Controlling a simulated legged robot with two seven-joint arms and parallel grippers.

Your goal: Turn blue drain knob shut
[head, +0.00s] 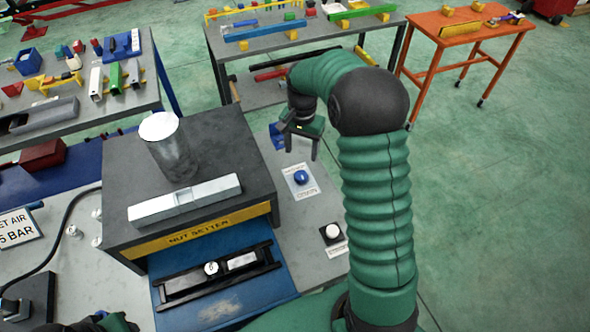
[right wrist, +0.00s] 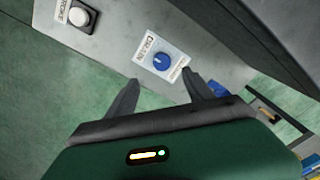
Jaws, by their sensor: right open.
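The blue drain knob (head: 301,177) sits on a white label plate on the grey bench top, right of the dark box. It also shows in the right wrist view (right wrist: 162,61), with a light pointer line on its face and "DRAIN" lettering beside it. My right gripper (head: 302,152) is open and empty, pointing down above and a little behind the knob in the head view. In the right wrist view its two fingers (right wrist: 162,95) are spread, with the knob ahead between them and apart from them. Only a dark green part of my left arm shows at the bottom left; its gripper jaws cannot be seen.
A white button (head: 332,232) on a black base sits nearer on the bench. The dark box (head: 240,140), labelled in yellow, carries a metal cylinder (head: 170,146) and a grey bar (head: 185,200), left of the knob. Open green floor lies right of the bench.

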